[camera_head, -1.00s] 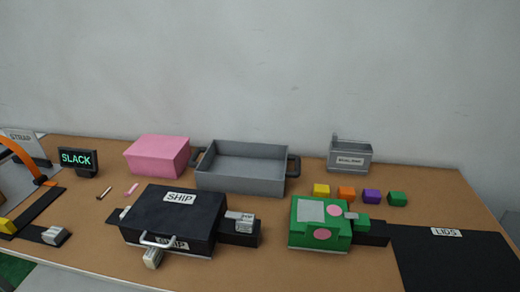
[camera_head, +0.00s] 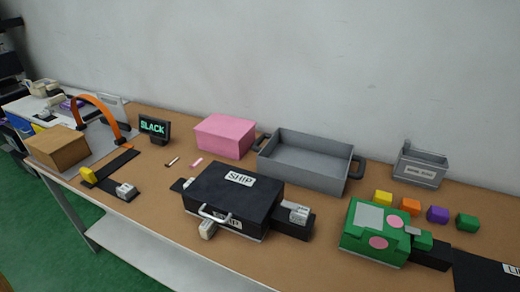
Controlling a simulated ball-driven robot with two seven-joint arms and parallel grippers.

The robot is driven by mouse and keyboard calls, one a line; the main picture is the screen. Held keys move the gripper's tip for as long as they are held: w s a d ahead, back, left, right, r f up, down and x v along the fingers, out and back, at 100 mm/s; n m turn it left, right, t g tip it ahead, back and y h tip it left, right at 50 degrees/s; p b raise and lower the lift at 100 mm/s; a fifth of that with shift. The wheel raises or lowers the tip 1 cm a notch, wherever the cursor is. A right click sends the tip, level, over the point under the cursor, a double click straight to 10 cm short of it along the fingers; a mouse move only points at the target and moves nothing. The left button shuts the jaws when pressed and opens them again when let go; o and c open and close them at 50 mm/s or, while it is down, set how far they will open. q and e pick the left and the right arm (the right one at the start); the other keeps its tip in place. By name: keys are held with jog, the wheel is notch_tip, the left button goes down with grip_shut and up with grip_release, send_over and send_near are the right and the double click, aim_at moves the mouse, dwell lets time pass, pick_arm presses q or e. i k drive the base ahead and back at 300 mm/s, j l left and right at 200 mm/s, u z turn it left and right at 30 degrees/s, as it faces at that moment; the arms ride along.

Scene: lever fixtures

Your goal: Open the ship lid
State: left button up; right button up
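The ship box is a black case on the brown table, with a closed black lid (camera_head: 235,189) that bears a white SHIP label. A silver handle (camera_head: 215,214) sits on its front edge. A grey lever or latch block (camera_head: 207,229) is at the front, and another (camera_head: 295,212) is on the black mount at its right side. A dark tab shows at its left side. Neither of my grippers shows in the head view.
A grey tray (camera_head: 353,187) and a pink box (camera_head: 225,136) stand behind the ship box. A green box (camera_head: 375,230) is to its right, with several coloured cubes behind. An orange strap arch (camera_head: 100,104) and brown box (camera_head: 57,147) are at left.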

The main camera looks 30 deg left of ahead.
aim_at(248, 196)
jog(key=u, duration=1.25)
